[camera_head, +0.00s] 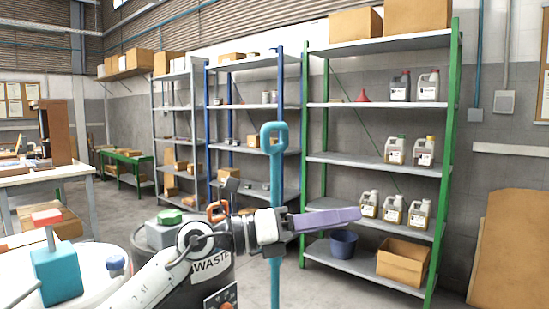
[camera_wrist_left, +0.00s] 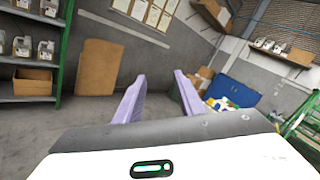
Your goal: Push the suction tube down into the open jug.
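A teal upright tube with a looped top (camera_head: 275,165) stands in the middle of the head view. I cannot tell for sure that it is the suction tube. Its lower end runs out of the picture. My left gripper (camera_head: 345,216) reaches rightward across it, the wrist hiding part of the tube; I cannot tell whether they touch. In the left wrist view the two purple fingers (camera_wrist_left: 158,92) are apart with nothing between them. Several jugs, including a capped grey one (camera_head: 427,86), stand on the green-posted shelf; I cannot pick out an open jug. My right gripper is not in view.
A dark bin labelled WASTE (camera_head: 240,262) is behind my left arm. A white round top (camera_head: 92,258) at lower left carries a teal container with a red cap (camera_head: 57,275). A blue bucket (camera_head: 343,243) and a cardboard box (camera_head: 402,262) sit on the bottom shelf.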

